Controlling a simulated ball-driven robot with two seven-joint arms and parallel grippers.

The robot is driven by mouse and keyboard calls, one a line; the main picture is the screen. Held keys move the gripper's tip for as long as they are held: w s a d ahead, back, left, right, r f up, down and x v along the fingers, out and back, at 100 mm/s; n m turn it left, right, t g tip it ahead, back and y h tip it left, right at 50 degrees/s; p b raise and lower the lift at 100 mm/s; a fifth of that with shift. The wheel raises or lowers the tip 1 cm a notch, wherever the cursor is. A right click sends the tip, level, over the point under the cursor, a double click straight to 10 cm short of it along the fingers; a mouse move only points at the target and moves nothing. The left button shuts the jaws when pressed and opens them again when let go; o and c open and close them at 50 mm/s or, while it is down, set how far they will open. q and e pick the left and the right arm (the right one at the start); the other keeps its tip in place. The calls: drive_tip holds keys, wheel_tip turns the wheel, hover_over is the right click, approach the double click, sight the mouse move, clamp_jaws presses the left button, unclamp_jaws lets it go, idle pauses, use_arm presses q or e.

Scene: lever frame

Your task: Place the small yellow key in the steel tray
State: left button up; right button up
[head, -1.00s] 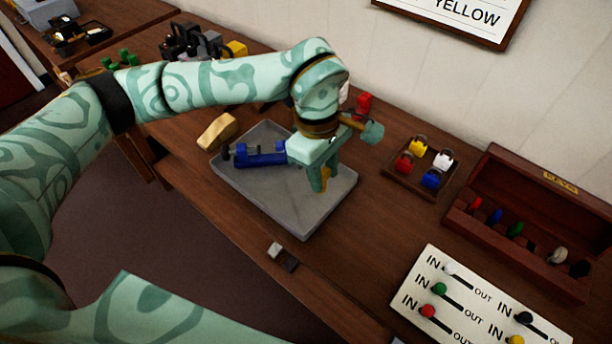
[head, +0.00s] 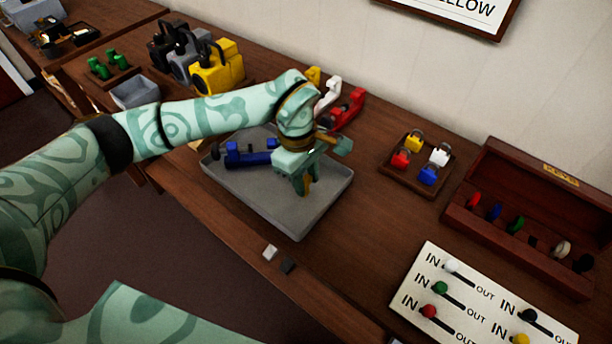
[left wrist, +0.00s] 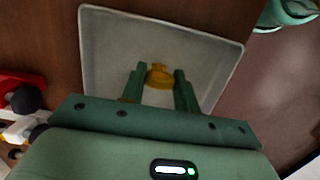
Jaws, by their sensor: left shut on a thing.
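The small yellow key shows as a yellow piece (left wrist: 160,76) between the fingers of my left gripper in the left wrist view. My left gripper (head: 302,187) is shut on it and points down over the steel tray (head: 265,203). The key is mostly hidden by the fingers in the head view. The grey tray also fills the middle of the left wrist view (left wrist: 115,45). I cannot tell whether the key touches the tray floor. My right gripper is not in view.
A blue device (head: 250,157) lies in the tray's far left part. White (head: 328,95) and red (head: 347,108) devices stand behind. A padlock board (head: 405,180), an open key box (head: 530,220) and a lever panel (head: 470,310) are to the right. The tray's front is bare.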

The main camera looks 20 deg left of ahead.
use_arm(q)
drive_tip(key=o, duration=0.8)
drive_tip(key=shift+f, duration=0.1)
drive_tip(key=shift+o, duration=0.8)
wheel_tip(320, 180, up, 12)
drive_tip(key=a+p, duration=0.1)
drive_tip(key=p, duration=0.1)
drive_tip(key=shift+w+a, duration=0.35)
drive_tip(key=shift+a, duration=0.05)
